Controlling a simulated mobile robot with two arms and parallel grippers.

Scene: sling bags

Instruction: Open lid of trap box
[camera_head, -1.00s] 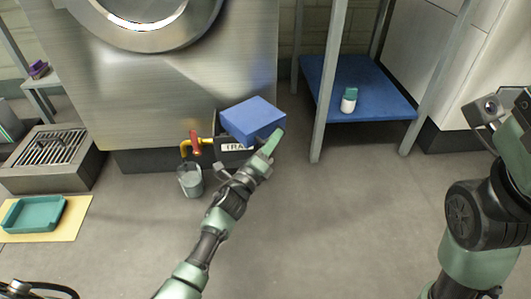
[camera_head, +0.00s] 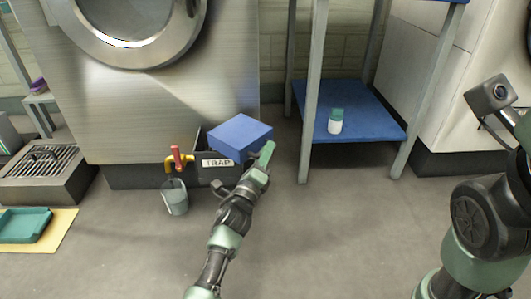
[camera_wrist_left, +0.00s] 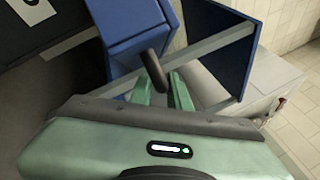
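The trap box is a dark box with a white TRAP label (camera_head: 217,162), low at the front of the steel machine. Its blue lid (camera_head: 240,133) covers most of the top, and a dark gap shows at the left. My left gripper (camera_head: 264,157) is at the lid's right front corner. In the left wrist view, its two green fingers (camera_wrist_left: 161,92) are a little apart beside a dark handle (camera_wrist_left: 152,66) on a blue panel (camera_wrist_left: 132,28). Whether they grip the handle is unclear. My right arm shows at the right, but its gripper is out of view.
A red-handled yellow valve (camera_head: 178,159) and a grey bucket (camera_head: 175,198) stand left of the box. A blue shelf (camera_head: 365,118) with a white bottle (camera_head: 335,124) is to the right. A floor drain (camera_head: 40,165) and teal tray (camera_head: 24,226) lie at left.

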